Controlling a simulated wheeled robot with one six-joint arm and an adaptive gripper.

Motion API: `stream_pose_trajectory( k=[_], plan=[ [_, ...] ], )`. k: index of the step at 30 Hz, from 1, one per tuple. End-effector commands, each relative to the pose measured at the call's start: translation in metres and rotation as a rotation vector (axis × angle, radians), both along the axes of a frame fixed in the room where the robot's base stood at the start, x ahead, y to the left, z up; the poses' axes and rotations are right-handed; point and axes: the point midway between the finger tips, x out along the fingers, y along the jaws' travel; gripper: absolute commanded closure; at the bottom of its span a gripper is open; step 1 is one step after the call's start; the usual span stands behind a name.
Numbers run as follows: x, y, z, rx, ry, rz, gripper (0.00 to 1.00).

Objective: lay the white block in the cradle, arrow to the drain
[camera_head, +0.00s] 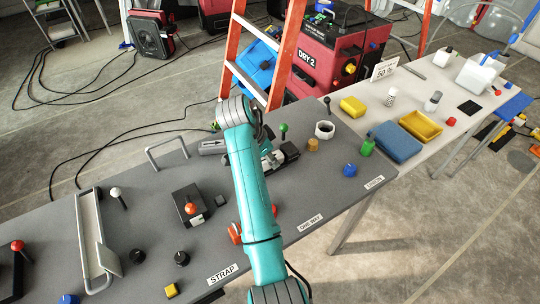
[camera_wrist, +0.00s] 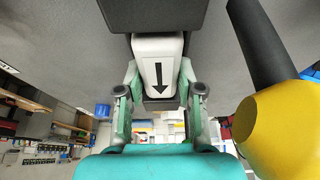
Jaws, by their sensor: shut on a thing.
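The white block (camera_wrist: 158,58) with a black arrow shows in the wrist view, between the two fingers of my gripper (camera_wrist: 158,92). My gripper is shut on it, and the arrow points down in that picture, toward the gripper's palm side. A dark body (camera_wrist: 150,14) lies at or just past the block's far end; I cannot tell whether they touch. In the head view my teal arm hides most of the spot. A dark and grey assembly (camera_head: 284,154) shows right of the arm; I cannot tell whether it is the cradle.
A yellow ball on a black stem (camera_wrist: 278,125) is close beside my gripper in the wrist view.

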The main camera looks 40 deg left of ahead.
Motion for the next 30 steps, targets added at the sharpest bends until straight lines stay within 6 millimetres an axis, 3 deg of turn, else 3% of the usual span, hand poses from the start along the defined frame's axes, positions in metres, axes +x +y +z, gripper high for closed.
stream_pose_trajectory(
  k=[8,9,11,12,23,30],
  plan=[
    [0.000,0.000,-0.006,0.000,0.001,0.000,1.00],
    [0.000,0.000,-0.006,-0.002,0.002,0.000,0.56],
    [0.000,0.000,-0.006,-0.002,0.002,0.000,0.41],
    [-0.001,0.000,-0.007,-0.001,0.003,0.000,0.38],
    [0.000,0.000,-0.005,0.000,0.001,0.000,0.38],
    [0.002,-0.001,0.010,0.001,0.000,-0.002,0.38]
  ],
)
